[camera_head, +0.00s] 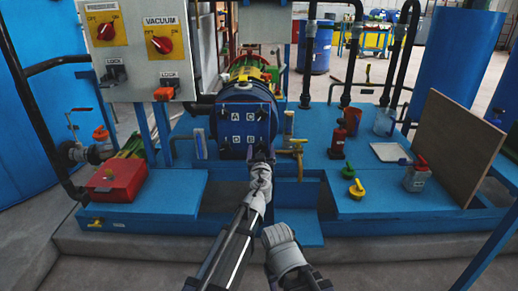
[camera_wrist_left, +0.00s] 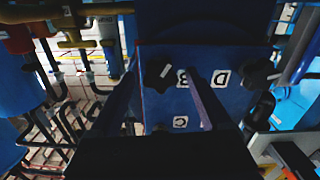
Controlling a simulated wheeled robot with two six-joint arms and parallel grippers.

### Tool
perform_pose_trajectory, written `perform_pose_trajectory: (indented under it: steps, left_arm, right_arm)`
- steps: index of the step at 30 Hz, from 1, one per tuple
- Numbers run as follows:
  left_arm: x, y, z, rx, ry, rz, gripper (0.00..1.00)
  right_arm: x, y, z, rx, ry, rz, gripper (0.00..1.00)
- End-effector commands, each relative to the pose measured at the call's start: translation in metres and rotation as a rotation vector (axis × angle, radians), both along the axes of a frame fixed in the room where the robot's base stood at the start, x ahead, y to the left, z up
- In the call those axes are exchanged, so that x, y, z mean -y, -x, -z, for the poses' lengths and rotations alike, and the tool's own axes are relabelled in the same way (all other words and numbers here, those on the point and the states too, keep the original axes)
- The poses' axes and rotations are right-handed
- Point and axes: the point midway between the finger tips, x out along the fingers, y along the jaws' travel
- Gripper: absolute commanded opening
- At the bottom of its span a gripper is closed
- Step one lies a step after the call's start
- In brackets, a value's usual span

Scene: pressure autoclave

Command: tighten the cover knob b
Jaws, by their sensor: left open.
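The blue square cover of the autoclave (camera_head: 243,124) faces me at the middle of the head view, with white letter labels and dark knobs at its corners. In the left wrist view the cover (camera_wrist_left: 205,105) appears turned, and the black lobed knob b (camera_wrist_left: 158,73) is beside the B label. My left gripper (camera_wrist_left: 161,68) is open, with one finger on each side of that knob in the picture. I cannot tell whether the fingers touch it. In the head view my left gripper (camera_head: 261,158) is at the cover's lower edge, and knob b is hard to make out.
A brass valve (camera_head: 296,145) is close to the right of the cover. A grey control panel (camera_head: 150,50) stands at the upper left. A red box (camera_head: 115,180) sits on the blue base at left. A brown board (camera_head: 450,145) leans at right.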

Motion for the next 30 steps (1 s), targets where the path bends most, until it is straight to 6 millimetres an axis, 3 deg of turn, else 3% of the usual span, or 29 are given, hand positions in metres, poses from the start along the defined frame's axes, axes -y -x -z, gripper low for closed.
perform_pose_trajectory:
  steps: [9,30]
  left_arm:
    - [0.0009,-0.0048,0.0,0.0,0.0,0.0,0.81]
    - [0.0007,-0.0047,0.0,0.0,0.0,0.0,0.03]
  right_arm:
    - [0.0,0.0001,0.0,0.0,0.0,0.0,0.5]
    - [0.0,0.0,0.0,0.0,0.0,0.0,0.5]
